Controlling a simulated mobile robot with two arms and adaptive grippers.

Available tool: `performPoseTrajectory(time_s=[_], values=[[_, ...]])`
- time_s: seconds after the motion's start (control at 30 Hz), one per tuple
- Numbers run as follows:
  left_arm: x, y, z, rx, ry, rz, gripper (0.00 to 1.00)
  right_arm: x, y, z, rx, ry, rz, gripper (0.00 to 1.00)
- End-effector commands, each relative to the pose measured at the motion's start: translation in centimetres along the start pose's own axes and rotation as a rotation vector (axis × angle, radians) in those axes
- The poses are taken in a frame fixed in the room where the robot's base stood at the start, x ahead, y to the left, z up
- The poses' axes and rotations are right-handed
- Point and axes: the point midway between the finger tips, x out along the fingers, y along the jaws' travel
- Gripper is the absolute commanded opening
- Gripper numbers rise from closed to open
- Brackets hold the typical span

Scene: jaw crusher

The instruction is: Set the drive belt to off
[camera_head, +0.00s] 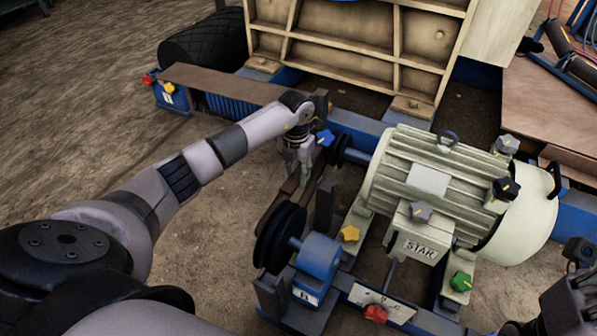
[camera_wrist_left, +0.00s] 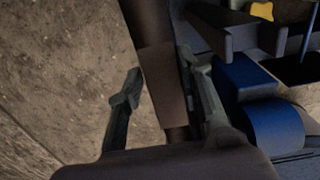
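The drive belt (camera_head: 312,184) is a brown band near the black pulley (camera_head: 278,238) and the smaller pulley (camera_head: 341,149) on the motor's shaft side. My left gripper (camera_head: 296,168) points down at the belt, beside the blue knob. In the left wrist view the belt (camera_wrist_left: 160,78) runs between the spread fingers of my left gripper (camera_wrist_left: 160,66). The right-hand finger is close to the belt, while a gap shows at the left-hand finger. My right gripper (camera_head: 578,285) shows only partly at the lower right edge; its fingers cannot be made out.
The pale motor (camera_head: 428,180) stands right of the belt. Blue (camera_head: 325,138), yellow (camera_head: 350,233), green (camera_head: 461,281) and red (camera_head: 375,314) star knobs are nearby. A blue bearing block (camera_head: 318,256) adjoins the large pulley. Bare ground lies left of my left arm.

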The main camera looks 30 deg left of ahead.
Motion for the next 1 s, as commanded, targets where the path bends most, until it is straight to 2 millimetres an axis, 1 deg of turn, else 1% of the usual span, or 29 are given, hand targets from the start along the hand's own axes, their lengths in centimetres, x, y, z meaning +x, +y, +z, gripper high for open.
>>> performPoseTrajectory(time_s=[0.03, 0.23, 0.57, 0.67, 0.77, 1.0], values=[[0.1, 0.3, -0.1, -0.004, 0.002, 0.005, 0.36, 0.0, 0.0, 0.0, 0.000, 0.001, 0.000, 0.19], [0.1, 0.2, -0.1, -0.003, 0.003, 0.003, 0.49, 0.0, 0.0, 0.0, 0.000, 0.002, -0.001, 0.19], [-0.2, 0.1, 0.0, -0.002, 0.002, 0.000, 0.50, 0.1, 0.0, -0.1, 0.000, 0.001, -0.004, 0.19], [-1.1, 0.1, 0.1, -0.002, -0.001, 0.001, 0.50, 0.1, 0.0, -0.1, 0.000, 0.001, -0.003, 0.19], [-2.8, 0.1, 0.1, -0.002, -0.002, 0.002, 0.50, 0.1, 0.0, 0.0, 0.000, 0.001, -0.003, 0.19], [-8.0, 0.1, 0.1, -0.002, -0.001, 0.002, 0.50, 0.0, 0.0, 0.0, 0.000, 0.001, -0.002, 0.19]])
